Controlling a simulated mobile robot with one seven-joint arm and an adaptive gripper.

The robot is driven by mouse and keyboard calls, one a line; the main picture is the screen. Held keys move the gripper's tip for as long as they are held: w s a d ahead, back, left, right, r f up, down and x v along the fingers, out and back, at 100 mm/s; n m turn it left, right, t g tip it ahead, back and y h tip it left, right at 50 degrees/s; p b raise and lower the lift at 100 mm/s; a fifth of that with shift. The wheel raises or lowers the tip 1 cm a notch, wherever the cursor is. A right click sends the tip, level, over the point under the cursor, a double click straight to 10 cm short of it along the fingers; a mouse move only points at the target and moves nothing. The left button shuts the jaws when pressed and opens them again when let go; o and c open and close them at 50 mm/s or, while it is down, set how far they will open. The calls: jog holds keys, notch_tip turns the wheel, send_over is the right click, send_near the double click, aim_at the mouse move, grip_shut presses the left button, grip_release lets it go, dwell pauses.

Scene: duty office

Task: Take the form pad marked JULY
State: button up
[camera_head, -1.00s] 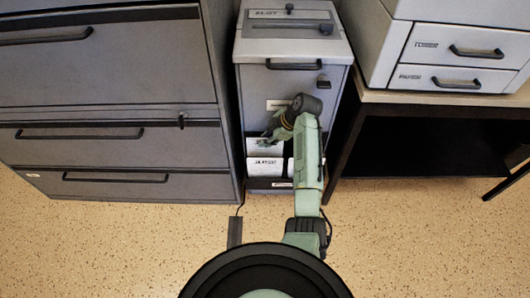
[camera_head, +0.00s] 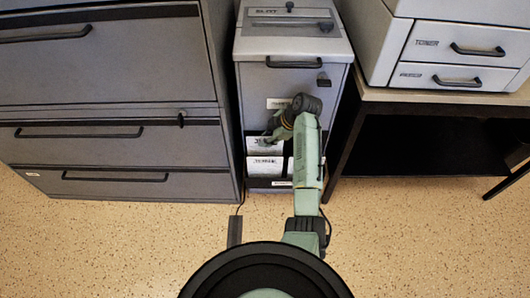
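White form pads stand in a dark rack low on the front of the narrow grey cabinet. The rear pad (camera_head: 264,146) and the front pad (camera_head: 266,166) carry dark print. It is too small to tell surely which one reads JULY. Another white pad (camera_head: 291,167) shows partly at the right, behind my arm. My gripper (camera_head: 270,136) is at the top edge of the rear pad, pointing left and down. Its fingers are small and partly hidden by the wrist, so I cannot tell whether they grip the pad.
The narrow cabinet (camera_head: 292,87) stands between a wide grey drawer cabinet (camera_head: 110,88) on the left and a dark-framed table (camera_head: 425,97) on the right, with a printer (camera_head: 458,60) on it. Speckled floor (camera_head: 420,240) is clear in front.

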grip_shut()
jog(key=shift+r, duration=0.1)
dwell(0.6)
